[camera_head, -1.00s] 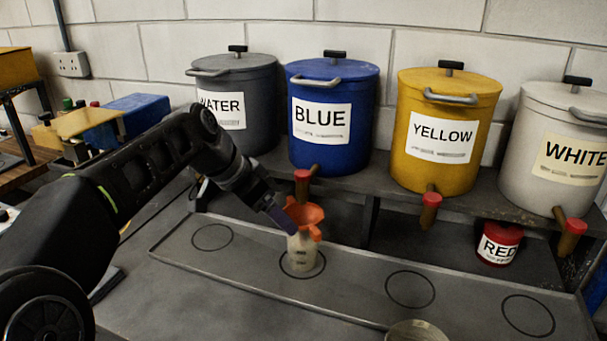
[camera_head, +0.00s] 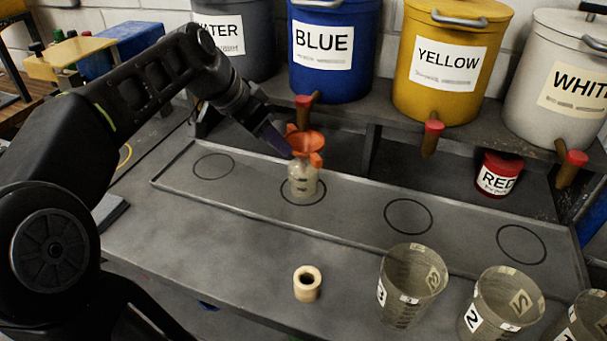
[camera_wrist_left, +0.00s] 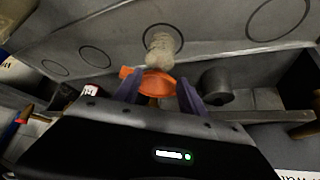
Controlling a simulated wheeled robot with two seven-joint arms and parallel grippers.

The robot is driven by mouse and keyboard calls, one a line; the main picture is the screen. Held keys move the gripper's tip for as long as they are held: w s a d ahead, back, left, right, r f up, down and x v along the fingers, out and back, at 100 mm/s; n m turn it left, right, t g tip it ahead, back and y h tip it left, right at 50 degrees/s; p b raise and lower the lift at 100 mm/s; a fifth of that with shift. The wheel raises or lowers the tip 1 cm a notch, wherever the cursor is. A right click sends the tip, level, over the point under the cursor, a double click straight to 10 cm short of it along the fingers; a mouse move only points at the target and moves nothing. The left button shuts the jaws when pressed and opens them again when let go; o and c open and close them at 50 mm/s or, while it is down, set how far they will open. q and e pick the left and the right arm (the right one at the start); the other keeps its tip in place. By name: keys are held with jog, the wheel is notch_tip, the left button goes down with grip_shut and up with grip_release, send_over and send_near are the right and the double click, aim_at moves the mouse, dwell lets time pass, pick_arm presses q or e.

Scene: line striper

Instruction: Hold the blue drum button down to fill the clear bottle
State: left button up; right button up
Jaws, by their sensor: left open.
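The clear bottle (camera_head: 303,182) stands upright on a ringed spot of the tray, with an orange funnel (camera_head: 305,143) in its mouth. The blue drum (camera_head: 333,76) stands on the shelf behind. Its spout with a red button (camera_head: 304,101) is just above the funnel. My left gripper (camera_head: 284,146) is open, its fingertips close beside the funnel on the left. In the left wrist view, the funnel (camera_wrist_left: 151,82) appears between the purple fingers of the gripper (camera_wrist_left: 160,90). I cannot tell whether they touch it. My right gripper is not in view.
Grey, yellow (camera_head: 452,60) and white drums flank the blue one. A red pot (camera_head: 498,176) sits under the shelf. Numbered clear cups (camera_head: 412,287) and a wooden ring (camera_head: 307,284) stand in front of the tray (camera_head: 345,226). Other ringed spots are empty.

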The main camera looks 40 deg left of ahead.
pick_arm(q)
grip_shut()
dwell(0.3)
dwell(0.8)
